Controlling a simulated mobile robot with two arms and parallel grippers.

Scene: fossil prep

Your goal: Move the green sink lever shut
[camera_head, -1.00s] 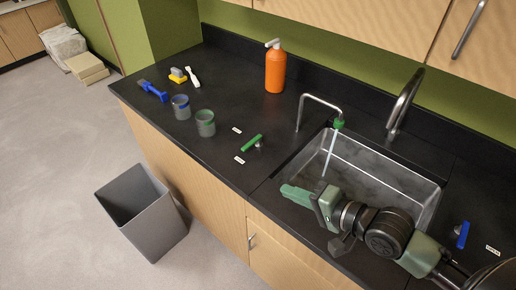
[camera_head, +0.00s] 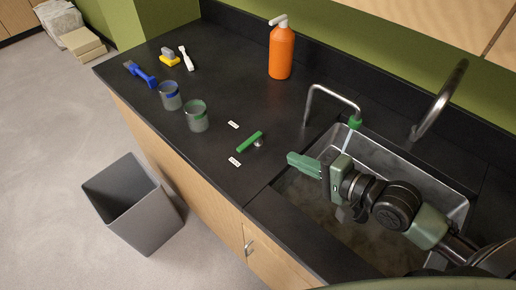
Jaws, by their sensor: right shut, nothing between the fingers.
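The green sink lever (camera_head: 250,141) lies on the black counter left of the sink, on a small metal pivot, with a white label on either side of it. The label print is too small to read. My right gripper (camera_head: 291,159) is shut and empty, above the sink's left edge, a short way right of the lever and apart from it. The green-tipped spout (camera_head: 355,122) stands behind the gripper, and a thin stream of water shows below it. The metal sink (camera_head: 453,208) is partly hidden by my right arm. My left gripper is not in view.
An orange pump bottle (camera_head: 281,52) stands at the back. Two cups, one blue-banded (camera_head: 169,96) and one green-banded (camera_head: 196,116), stand left of the lever. Brushes lie farther left. A curved metal faucet (camera_head: 440,100) rises behind the sink. A grey bin (camera_head: 135,205) stands on the floor.

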